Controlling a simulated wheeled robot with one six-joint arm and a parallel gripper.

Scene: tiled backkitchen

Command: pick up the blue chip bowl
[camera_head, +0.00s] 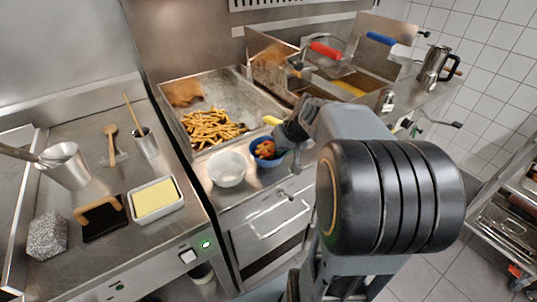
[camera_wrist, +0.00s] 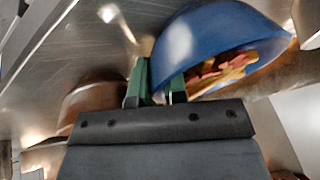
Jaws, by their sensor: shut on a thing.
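The blue chip bowl (camera_head: 266,161) is on the steel counter in front of the fries tray, with some reddish and yellow food inside. In the wrist view the blue chip bowl (camera_wrist: 215,40) fills the upper right, tilted in the picture, with chips (camera_wrist: 228,70) near its rim. My gripper (camera_wrist: 158,85) has its two green fingers at the bowl's wall, shut on the rim. In the head view my gripper (camera_head: 283,138) reaches the bowl from the right, and my arm hides part of the bowl. I cannot tell whether the bowl touches the counter.
A white bowl (camera_head: 227,169) stands close to the left of the blue bowl. The tray of fries (camera_head: 173,113) is just behind. The fryer with a red-handled basket (camera_head: 325,50) is at the back right. A butter dish (camera_head: 156,199) and utensils stand on the left counter.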

